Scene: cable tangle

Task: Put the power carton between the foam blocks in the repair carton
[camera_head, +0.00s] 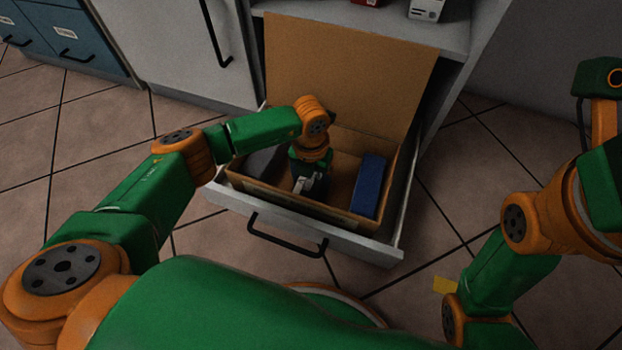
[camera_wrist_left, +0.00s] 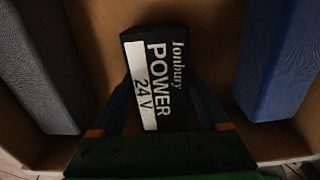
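The repair carton (camera_head: 350,222) is an open cardboard box with its flap raised, sitting in a pulled-out drawer. A dark grey foam block (camera_head: 265,163) lies along its left side and a blue foam block (camera_head: 369,186) along its right; the left wrist view shows the grey block (camera_wrist_left: 45,65) and the blue block (camera_wrist_left: 283,60). My left gripper (camera_wrist_left: 160,85) is down inside the carton between the blocks. Its fingers appear shut on the power carton (camera_wrist_left: 158,75), a black box with a white label. Gaps show between it and both blocks. My right gripper is out of view.
The drawer's front (camera_head: 310,232) with a black handle faces me. A white shelf (camera_head: 370,24) behind bears a red box and a white box. Blue cabinets (camera_head: 65,35) stand at the far left. Tiled floor is free on both sides; a small yellow piece (camera_head: 445,285) lies at right.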

